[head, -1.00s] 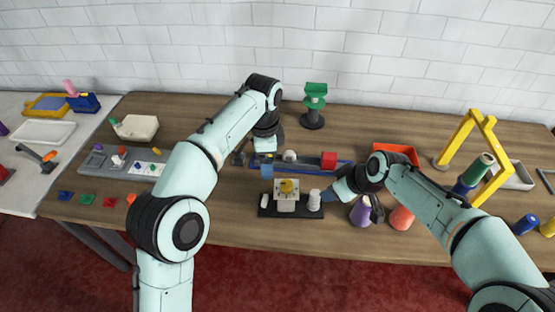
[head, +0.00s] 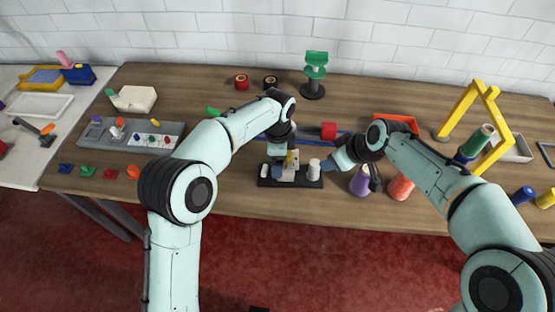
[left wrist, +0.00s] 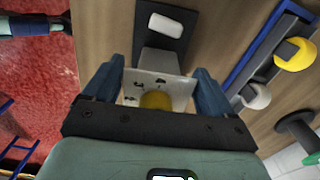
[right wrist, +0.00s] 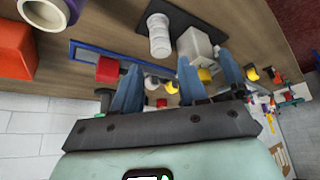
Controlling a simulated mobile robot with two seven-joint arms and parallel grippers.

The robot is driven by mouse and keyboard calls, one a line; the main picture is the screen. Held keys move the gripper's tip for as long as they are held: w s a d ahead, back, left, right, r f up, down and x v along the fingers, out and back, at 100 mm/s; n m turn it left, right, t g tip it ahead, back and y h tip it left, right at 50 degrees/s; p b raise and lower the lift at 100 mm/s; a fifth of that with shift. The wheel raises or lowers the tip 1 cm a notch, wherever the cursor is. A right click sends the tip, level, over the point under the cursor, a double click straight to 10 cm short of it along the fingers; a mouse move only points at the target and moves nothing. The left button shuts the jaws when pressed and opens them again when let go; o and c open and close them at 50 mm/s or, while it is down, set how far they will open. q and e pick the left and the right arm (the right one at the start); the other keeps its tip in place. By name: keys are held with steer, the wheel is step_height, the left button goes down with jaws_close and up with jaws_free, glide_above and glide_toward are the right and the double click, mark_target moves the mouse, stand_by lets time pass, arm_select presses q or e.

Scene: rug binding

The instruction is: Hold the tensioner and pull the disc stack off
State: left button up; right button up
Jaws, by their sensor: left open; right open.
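The tensioner is a pale grey block (head: 286,174) on a black base (head: 300,183), with a yellow round piece (left wrist: 155,99) on its face. My right gripper (head: 330,167) is open and empty, right of the base beside a white ribbed cylinder (head: 314,169). The right wrist view shows the block (right wrist: 195,45) beyond its fingers.
A small white piece (head: 264,171) stands on the base's left end. A purple cone (head: 360,181) and an orange cone (head: 401,187) stand right of my right gripper. Behind the base lies a blue rail with a red block (head: 328,130). The front edge is close.

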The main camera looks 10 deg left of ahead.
mark_target(316, 163)
arm_select(q)
steer(key=shift+f, duration=0.6)
steer(key=c, duration=0.8)
steer(key=shift+c, duration=0.8)
arm_select(e)
steer(key=o, duration=0.4)
steer(key=shift+c, duration=0.2)
steer(key=shift+o, duration=0.3)
steer(key=shift+w+a+r+n+g+h, duration=0.2)
steer(key=shift+w+r+n+g, duration=0.1)
steer(key=shift+r, duration=0.2)
steer(key=shift+w+a+r+n+g+h, duration=0.1)
steer(key=shift+w+a+r+n+g, duration=0.15)
steer(key=shift+r, duration=0.2)
arm_select(q)
steer(key=shift+r, duration=0.1)
arm_select(e)
steer(key=x, duration=1.1)
steer(key=shift+w+f, duration=0.1)
steer(key=shift+f, duration=0.25)
